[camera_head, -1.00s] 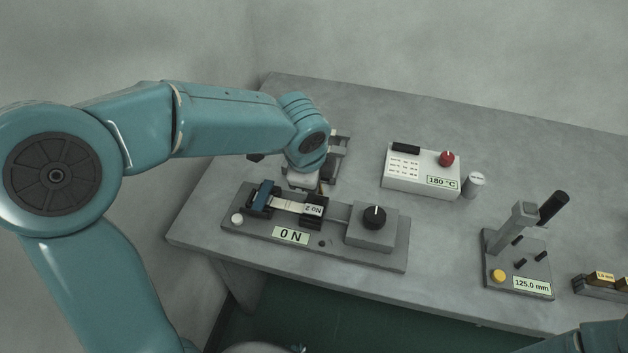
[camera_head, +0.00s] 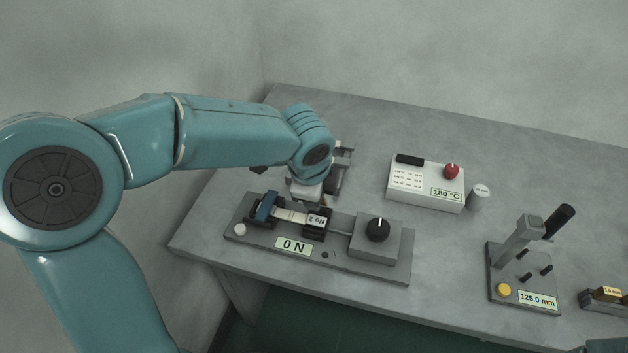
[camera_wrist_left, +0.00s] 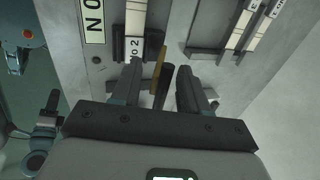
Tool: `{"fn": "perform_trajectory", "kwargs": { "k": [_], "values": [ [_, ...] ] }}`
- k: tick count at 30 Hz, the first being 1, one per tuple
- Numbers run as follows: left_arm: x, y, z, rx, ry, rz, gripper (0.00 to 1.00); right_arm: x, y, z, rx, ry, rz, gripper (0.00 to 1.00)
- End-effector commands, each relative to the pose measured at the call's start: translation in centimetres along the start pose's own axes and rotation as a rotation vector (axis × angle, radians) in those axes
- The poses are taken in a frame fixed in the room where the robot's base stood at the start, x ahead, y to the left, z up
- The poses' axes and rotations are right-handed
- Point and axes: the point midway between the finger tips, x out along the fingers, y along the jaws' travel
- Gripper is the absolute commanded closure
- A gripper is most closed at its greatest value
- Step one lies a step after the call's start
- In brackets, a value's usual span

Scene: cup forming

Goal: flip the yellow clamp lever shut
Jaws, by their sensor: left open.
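The yellow clamp lever (camera_wrist_left: 158,66) is a thin, dull yellow bar beside the dark clamp (camera_wrist_left: 152,46) in the left wrist view. My left gripper (camera_wrist_left: 160,76) is open, with one finger on each side of the lever; I cannot tell whether either touches it. A dark piece (camera_wrist_left: 167,91) also shows between the fingers. In the head view my left gripper (camera_head: 305,190) is over the back edge of the dark clamp (camera_head: 316,228), and its fingers are mostly hidden. The clamp sits at the end of a pale strip (camera_head: 291,216) marked "No 2".
The grey fixture (camera_head: 342,267) bears a blue clamp (camera_head: 265,206), a black knob (camera_head: 377,230) and a "0 N" display (camera_head: 294,245). Another fixture (camera_head: 341,165) stands behind my left wrist. A white "180 °C" box (camera_head: 425,190) and a lever press (camera_head: 522,255) stand to the right.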

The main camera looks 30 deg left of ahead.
Motion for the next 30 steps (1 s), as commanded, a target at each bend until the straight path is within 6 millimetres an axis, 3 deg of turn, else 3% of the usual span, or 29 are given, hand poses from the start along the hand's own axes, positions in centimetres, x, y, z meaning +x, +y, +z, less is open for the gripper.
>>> {"fn": "perform_trajectory", "kwargs": {
  "k": [5, 12, 18, 24, 30],
  "values": [
    [-3.2, -0.2, 0.0, -0.001, 0.003, -0.007, 0.56, -0.5, -0.2, 0.0, 0.0, 0.0, 0.0, 0.57],
    [-9.7, -0.2, -0.1, -0.001, 0.004, -0.007, 0.56, -1.3, -0.5, 0.0, 0.0, 0.0, 0.0, 0.57],
    [-13.9, -0.1, 0.0, 0.0, 0.004, -0.004, 0.56, -1.7, -0.6, 0.0, 0.0, 0.0, 0.0, 0.57],
    [-15.9, 0.0, 0.0, -0.001, 0.001, -0.002, 0.56, -1.9, -0.7, 0.0, 0.0, 0.0, 0.0, 0.57],
    [-16.1, 0.0, 0.0, -0.001, 0.0, -0.001, 0.56, -1.9, -0.7, 0.0, 0.0, 0.0, 0.0, 0.57]
  ]
}}
